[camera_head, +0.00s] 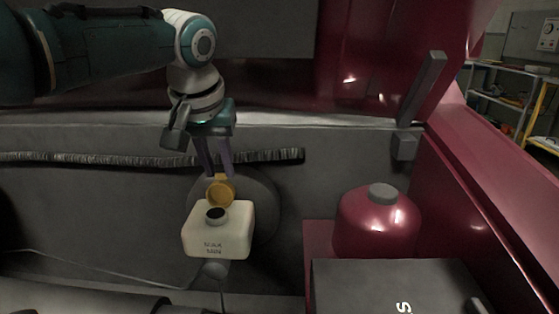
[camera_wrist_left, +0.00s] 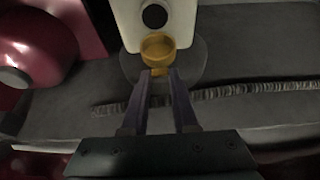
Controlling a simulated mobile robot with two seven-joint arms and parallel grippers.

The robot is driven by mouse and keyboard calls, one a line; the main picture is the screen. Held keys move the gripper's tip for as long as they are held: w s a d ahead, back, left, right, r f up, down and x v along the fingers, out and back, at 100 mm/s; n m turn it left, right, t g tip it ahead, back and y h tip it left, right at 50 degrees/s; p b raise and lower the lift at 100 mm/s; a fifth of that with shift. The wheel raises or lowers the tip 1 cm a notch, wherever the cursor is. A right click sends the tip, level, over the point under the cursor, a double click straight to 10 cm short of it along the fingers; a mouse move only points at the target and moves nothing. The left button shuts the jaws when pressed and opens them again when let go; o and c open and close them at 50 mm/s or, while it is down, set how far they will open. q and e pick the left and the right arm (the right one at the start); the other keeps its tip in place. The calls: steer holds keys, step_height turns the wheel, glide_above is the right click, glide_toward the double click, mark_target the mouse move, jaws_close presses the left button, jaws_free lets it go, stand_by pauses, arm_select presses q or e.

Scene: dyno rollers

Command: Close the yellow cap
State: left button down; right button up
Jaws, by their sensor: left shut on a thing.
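The yellow cap (camera_head: 220,191) stands open, tilted up behind the dark round opening (camera_head: 215,213) of a cream-white bottle (camera_head: 219,236). My left gripper (camera_head: 218,172) comes down from above and behind the cap. In the left wrist view the cap (camera_wrist_left: 158,48) lies just beyond the fingertips of my left gripper (camera_wrist_left: 159,76), and the bottle's dark opening (camera_wrist_left: 155,16) shows past it. The fingers are shut on the cap's near edge, where a small yellow part shows between the tips. My right gripper is in neither view.
A red rounded tank (camera_head: 376,226) with a grey cap stands to the right, behind a dark box (camera_head: 393,285). A ribbed hose (camera_head: 100,158) runs along the back wall. A dark upright bar (camera_head: 422,90) stands at the back right. Free space lies above the bottle's opening.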

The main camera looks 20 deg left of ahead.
mark_target(219, 183)
arm_select(q)
steer(key=s+t+p, duration=0.1)
steer(key=p, duration=0.2)
steer(key=t+p, duration=0.1)
steer(key=p, duration=0.2)
steer(key=s+t+p, duration=0.1)
steer(key=p, duration=0.3)
steer(key=shift+s+d+r+y, duration=0.3)
steer(key=shift+d+y, duration=0.05)
steer(key=shift+y, duration=0.05)
steer(key=shift+s+d+f+t, duration=0.1)
steer(key=shift+s+f+t, duration=0.15)
steer(key=shift+t, duration=0.25)
steer(key=shift+s+f+t, duration=0.25)
steer(key=shift+s+t, duration=0.15)
steer(key=shift+t, duration=0.3)
steer(key=shift+s+d+f+t+y+b, duration=0.15)
steer(key=shift+s+t+y+b, duration=0.35)
steer(key=shift+t+b, duration=0.45)
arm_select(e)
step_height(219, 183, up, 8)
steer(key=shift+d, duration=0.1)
arm_select(q)
steer(key=c, duration=0.7)
jaws_free()
